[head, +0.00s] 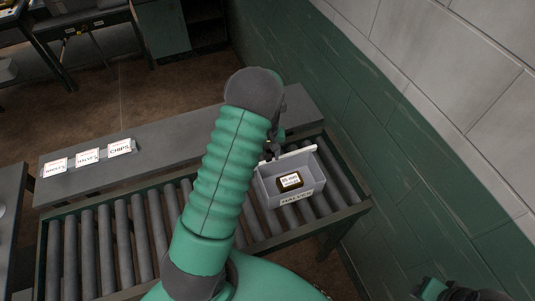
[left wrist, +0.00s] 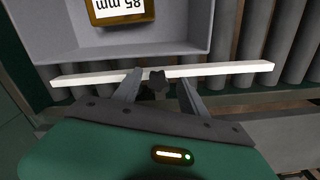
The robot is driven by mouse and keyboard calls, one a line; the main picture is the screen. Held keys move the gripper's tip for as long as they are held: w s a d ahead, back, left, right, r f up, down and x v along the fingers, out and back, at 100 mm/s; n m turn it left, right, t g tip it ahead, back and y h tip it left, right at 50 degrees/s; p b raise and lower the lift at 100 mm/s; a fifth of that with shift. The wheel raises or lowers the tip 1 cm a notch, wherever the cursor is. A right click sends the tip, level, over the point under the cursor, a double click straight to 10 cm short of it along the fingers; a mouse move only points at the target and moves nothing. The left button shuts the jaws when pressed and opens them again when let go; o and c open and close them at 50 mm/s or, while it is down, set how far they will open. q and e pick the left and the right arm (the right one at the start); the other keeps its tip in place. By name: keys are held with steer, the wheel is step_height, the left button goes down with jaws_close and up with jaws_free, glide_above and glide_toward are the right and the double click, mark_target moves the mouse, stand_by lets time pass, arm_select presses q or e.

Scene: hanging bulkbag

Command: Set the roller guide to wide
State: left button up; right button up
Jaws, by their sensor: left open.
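The roller guide is a white bar (head: 298,156) along the far side of the grey bin on the roller conveyor. In the head view my left gripper (head: 272,145) is mostly hidden behind my arm. Part of my right arm's dark end shows at the bottom right, its fingers unclear.
The grey bin (head: 277,192) holds a dark block labelled 85 mm (head: 290,181). Rollers (head: 120,240) run left, with a grey ledge (head: 190,135) behind carrying several labelled plates (head: 88,156). A green and white wall (head: 400,130) stands close on the right.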

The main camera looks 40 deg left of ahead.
arm_select(q)
steer(key=shift+w+d, duration=0.1)
steer(key=shift+w, duration=0.05)
steer(key=shift+c, duration=1.2)
jaws_close()
